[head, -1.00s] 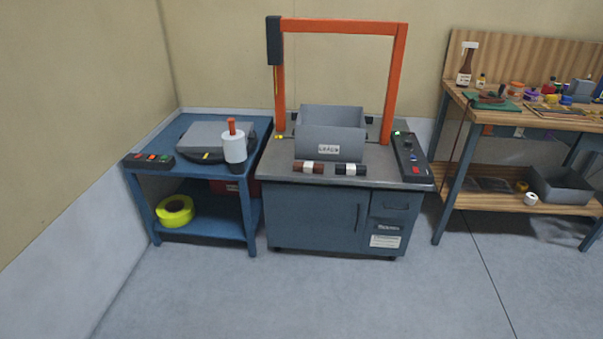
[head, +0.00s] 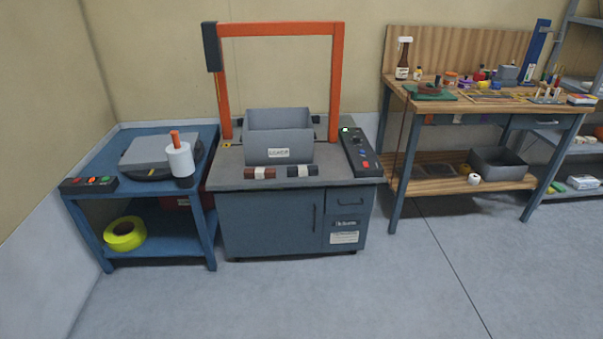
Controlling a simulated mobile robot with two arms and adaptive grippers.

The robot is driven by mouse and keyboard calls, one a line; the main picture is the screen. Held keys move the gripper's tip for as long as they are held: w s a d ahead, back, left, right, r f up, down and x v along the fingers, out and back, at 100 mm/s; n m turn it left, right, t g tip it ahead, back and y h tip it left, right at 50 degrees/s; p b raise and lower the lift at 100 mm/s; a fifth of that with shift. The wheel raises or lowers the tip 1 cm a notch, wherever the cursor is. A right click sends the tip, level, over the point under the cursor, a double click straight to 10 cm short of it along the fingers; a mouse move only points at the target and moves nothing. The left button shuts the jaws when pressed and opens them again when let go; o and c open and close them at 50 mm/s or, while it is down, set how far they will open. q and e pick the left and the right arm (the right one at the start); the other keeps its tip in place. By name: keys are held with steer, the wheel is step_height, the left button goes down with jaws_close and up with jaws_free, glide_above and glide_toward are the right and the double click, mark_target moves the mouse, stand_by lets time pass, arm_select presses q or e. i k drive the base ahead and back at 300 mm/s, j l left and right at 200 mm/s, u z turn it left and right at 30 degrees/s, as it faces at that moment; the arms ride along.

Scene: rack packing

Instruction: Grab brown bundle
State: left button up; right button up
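The brown bundle (head: 260,173) lies near the front edge of the strapping machine's grey top (head: 226,176), with a pale band around its middle. A black bundle (head: 303,171) with a pale band lies just to its right. A grey bin (head: 292,154) with a label stands right behind both bundles, under the orange arch. Neither of my grippers is in the head view.
A blue cart (head: 78,207) with a white roll (head: 180,160) stands left of the machine. A wooden workbench (head: 480,112) with tools stands to the right, shelves (head: 590,130) beyond it. The grey floor (head: 300,300) in front is clear.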

mark_target(258, 172)
steer(key=u, duration=0.5)
steer(key=i+l+u, duration=0.35)
steer(key=l+u, duration=0.2)
steer(key=i+l+u, duration=0.25)
steer(key=l, duration=0.25)
steer(key=l+u, duration=0.25)
steer(key=l, duration=0.15)
steer(key=i+l, duration=0.1)
steer(key=l, duration=0.55)
steer(key=i+l+u, duration=0.1)
steer(key=l, duration=0.55)
steer(key=i+l, duration=0.1)
steer(key=l, duration=0.55)
steer(key=i+l+u, duration=0.1)
steer(key=l, duration=0.55)
